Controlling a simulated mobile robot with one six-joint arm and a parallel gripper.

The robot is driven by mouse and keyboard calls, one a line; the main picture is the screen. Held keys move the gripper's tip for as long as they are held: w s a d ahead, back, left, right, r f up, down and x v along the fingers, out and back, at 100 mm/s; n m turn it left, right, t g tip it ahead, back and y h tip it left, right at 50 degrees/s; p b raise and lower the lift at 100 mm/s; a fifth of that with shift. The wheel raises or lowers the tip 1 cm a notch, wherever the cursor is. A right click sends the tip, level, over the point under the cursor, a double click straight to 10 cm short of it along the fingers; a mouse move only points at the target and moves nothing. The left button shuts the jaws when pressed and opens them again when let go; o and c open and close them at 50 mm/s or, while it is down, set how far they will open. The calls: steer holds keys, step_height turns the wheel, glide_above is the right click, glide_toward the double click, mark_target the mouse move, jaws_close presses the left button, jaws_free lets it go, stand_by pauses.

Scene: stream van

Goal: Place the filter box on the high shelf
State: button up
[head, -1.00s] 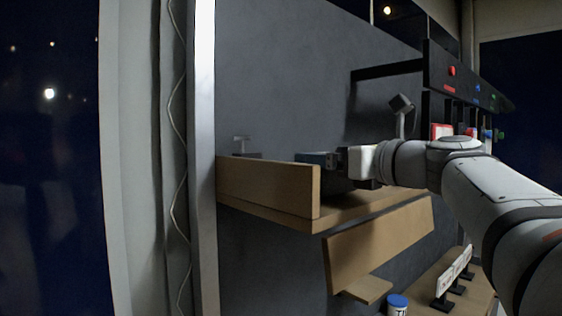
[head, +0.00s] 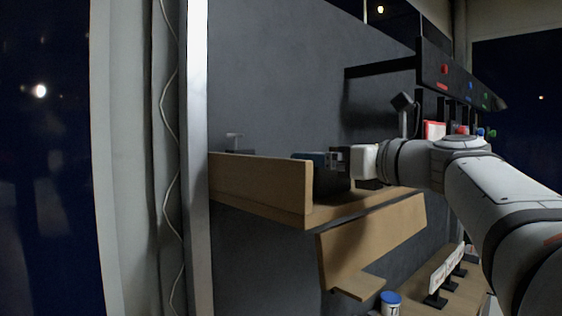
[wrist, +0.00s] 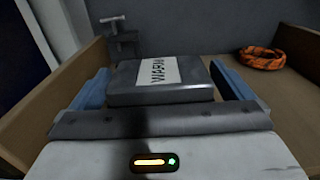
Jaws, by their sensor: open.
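The filter box, a dark grey box with a white label reading "WARM" (wrist: 155,84), lies between the two blue fingers of my gripper (wrist: 162,90) in the wrist view. The fingers are open, one on each side of the box, with a visible gap at the right one. In the head view, my gripper (head: 325,158) is over the wooden high shelf (head: 260,187), behind its raised front board. The dark box (head: 330,183) shows below the fingers at the shelf's level. Its underside is hidden, so I cannot tell for sure that it rests there.
A coil of orange cord (wrist: 262,58) lies on the shelf to the right. A small grey stand (wrist: 116,32) is at the far left. A black rack (head: 445,75) with coloured knobs is on the wall. A blue-lidded jar (head: 390,301) stands lower down.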

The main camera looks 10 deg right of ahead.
steer(key=b+v, duration=0.2)
steer(key=v, duration=0.8)
steer(key=shift+s+b, duration=0.25)
steer(key=shift+b, duration=0.05)
steer(key=shift+d, duration=0.1)
